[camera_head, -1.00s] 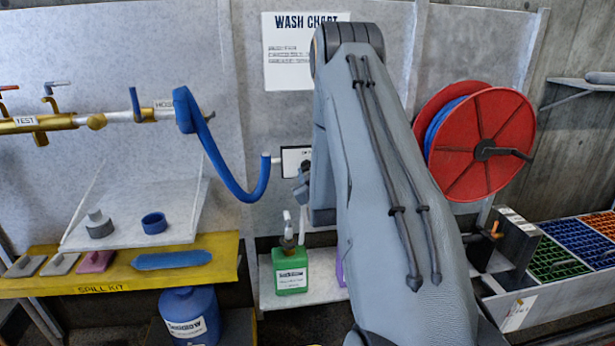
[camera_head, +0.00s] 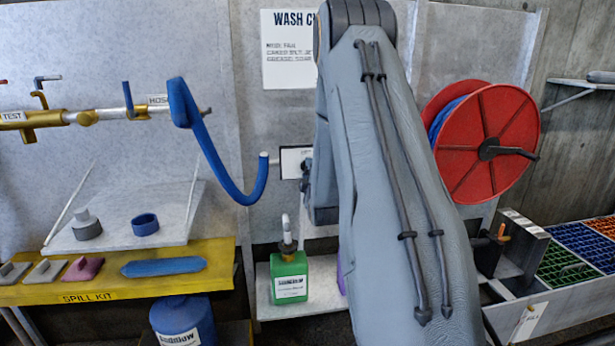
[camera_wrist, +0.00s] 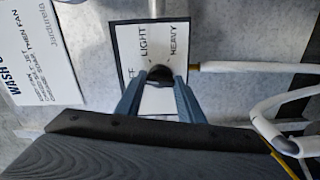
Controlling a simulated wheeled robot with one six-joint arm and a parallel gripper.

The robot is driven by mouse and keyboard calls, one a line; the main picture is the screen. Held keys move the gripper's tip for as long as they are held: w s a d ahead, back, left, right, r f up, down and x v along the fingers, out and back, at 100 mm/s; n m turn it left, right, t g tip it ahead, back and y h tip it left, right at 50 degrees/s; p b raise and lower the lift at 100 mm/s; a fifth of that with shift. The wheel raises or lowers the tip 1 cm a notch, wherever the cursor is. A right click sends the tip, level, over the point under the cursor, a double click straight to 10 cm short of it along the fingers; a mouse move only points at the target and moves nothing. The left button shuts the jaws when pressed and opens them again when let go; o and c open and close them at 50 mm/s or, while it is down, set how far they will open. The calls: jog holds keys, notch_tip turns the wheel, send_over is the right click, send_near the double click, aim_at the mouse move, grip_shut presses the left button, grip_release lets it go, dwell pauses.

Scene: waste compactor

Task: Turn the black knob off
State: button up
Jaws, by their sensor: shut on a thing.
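The black knob (camera_wrist: 160,74) sits in front of a white dial plate (camera_wrist: 128,45) with a dark border in the wrist view. The plate reads "LIGHT" and "HEAVY", with a partly hidden word ending in "F" at left. My gripper (camera_wrist: 160,82) has its two blue-grey fingers on either side of the knob and is shut on it. The knob's pointer direction cannot be made out. In the head view the plate (camera_head: 292,160) shows just left of my arm, and my fingertips are hidden there.
A pale pipe (camera_wrist: 225,67) runs right of the knob. A blue hose (camera_head: 222,165) hangs left of the plate. A green bottle (camera_head: 290,278) stands on a low shelf below. A red hose reel (camera_head: 480,125) is at the right. A wash chart (camera_head: 287,65) hangs above.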

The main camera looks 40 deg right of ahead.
jog(key=shift+n+b, duration=0.55)
jog(key=shift+n, duration=0.45)
jog(key=o, duration=1.1)
jog(key=shift+c, duration=0.2)
jog(key=shift+s, duration=0.1)
jog(key=b+v, duration=0.1)
jog(key=v, duration=0.6)
jog(key=shift+s+a, duration=0.2)
jog(key=shift+s, duration=0.05)
